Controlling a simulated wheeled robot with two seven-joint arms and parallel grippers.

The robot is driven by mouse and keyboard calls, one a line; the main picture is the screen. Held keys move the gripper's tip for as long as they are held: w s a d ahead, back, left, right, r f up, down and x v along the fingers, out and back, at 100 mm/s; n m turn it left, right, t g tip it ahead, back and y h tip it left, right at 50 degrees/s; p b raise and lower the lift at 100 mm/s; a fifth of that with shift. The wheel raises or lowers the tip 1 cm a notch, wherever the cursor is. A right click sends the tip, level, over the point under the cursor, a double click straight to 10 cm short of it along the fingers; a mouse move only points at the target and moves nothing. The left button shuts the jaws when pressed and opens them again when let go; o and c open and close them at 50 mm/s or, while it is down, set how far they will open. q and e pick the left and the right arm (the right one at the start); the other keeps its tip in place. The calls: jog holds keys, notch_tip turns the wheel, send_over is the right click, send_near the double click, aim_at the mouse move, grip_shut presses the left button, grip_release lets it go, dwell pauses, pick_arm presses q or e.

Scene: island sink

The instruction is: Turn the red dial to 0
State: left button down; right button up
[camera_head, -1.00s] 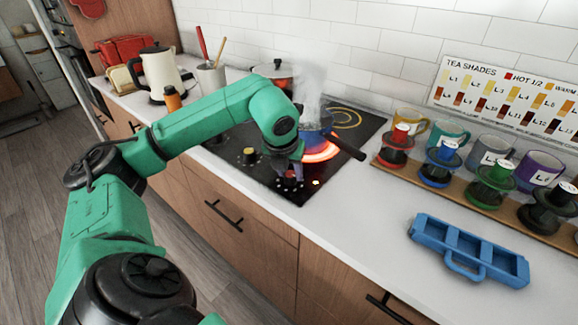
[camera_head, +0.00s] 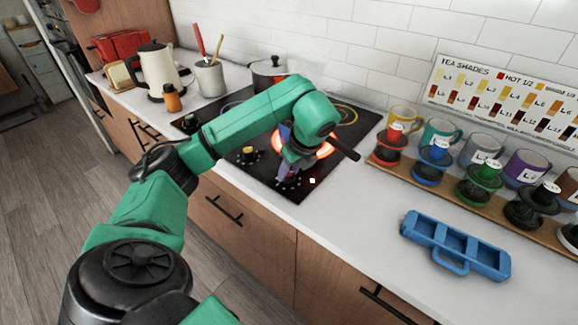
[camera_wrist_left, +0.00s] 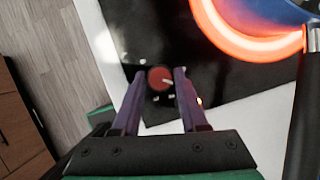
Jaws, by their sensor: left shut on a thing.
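The red dial (camera_wrist_left: 160,78) sits on the black cooktop in the left wrist view, with a pale pointer mark toward its right side. The two purple fingers of my left gripper (camera_wrist_left: 160,74) lie on either side of it and are shut on it. In the head view my left gripper (camera_head: 287,174) reaches down to the cooktop's front edge and hides the dial, with only white marks showing around it. The dial's number cannot be read. My right gripper is not in view.
The cooktop (camera_head: 318,188) has a glowing burner (camera_head: 325,150) close behind my gripper, and a pan handle (camera_head: 344,146) juts toward the front right. A yellow-topped knob (camera_head: 247,154) is to the left. A blue tray (camera_head: 418,227) and several mugs stand on the right counter.

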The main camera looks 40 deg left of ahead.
pick_arm(q)
jog(key=n+p, duration=0.1)
jog(key=n+g+p, duration=0.1)
jog(key=n+p, duration=0.1)
jog(key=shift+w+r+n, duration=0.1)
jog(key=shift+r+n, duration=0.15)
jog(key=shift+n, duration=0.05)
jog(key=shift+f+n+g+p, duration=0.15)
jog(key=shift+n+g+p, duration=0.4)
jog(key=shift+n, duration=0.4)
jog(key=shift+f+n+g+p, duration=0.1)
jog(key=shift+n+g+p, duration=0.25)
jog(key=shift+n+p, duration=0.45)
jog(key=shift+n, duration=0.25)
jog(key=shift+c, duration=2.2)
grip_release()
jog(key=shift+w, duration=0.1)
jog(key=shift+r, duration=0.1)
